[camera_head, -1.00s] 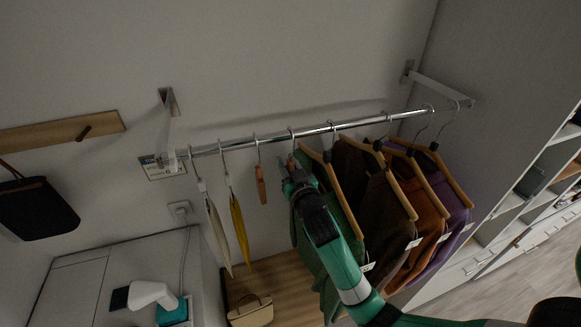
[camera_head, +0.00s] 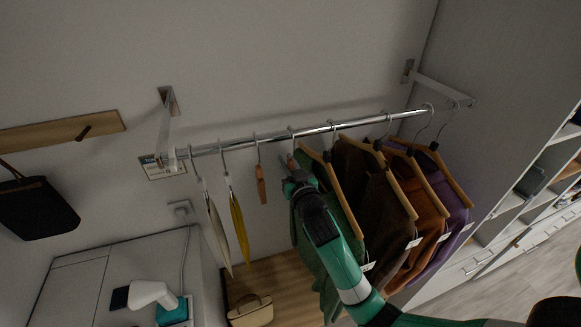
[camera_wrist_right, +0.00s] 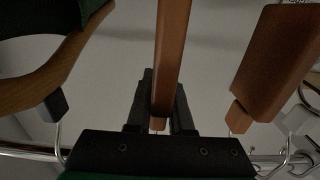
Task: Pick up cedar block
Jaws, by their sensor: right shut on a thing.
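A reddish-brown cedar block (camera_wrist_right: 172,50) is between the two dark fingers of my right gripper (camera_wrist_right: 162,105) in the wrist view, and the gripper is shut on it. In the head view my right gripper (camera_head: 290,168) is just below the rod, left of the green garment, and mostly hides this block. A second cedar block (camera_head: 261,184) hangs from its own hook to the left, apart from the gripper; it also shows at the right of the wrist view (camera_wrist_right: 275,65). My left gripper is not in view.
A metal rod (camera_head: 230,146) carries the hooks. A green garment (camera_head: 318,262) on a wooden hanger (camera_head: 346,198) is close beside the gripper, with several more to the right. A yellow item (camera_head: 239,228) and a pale one hang left.

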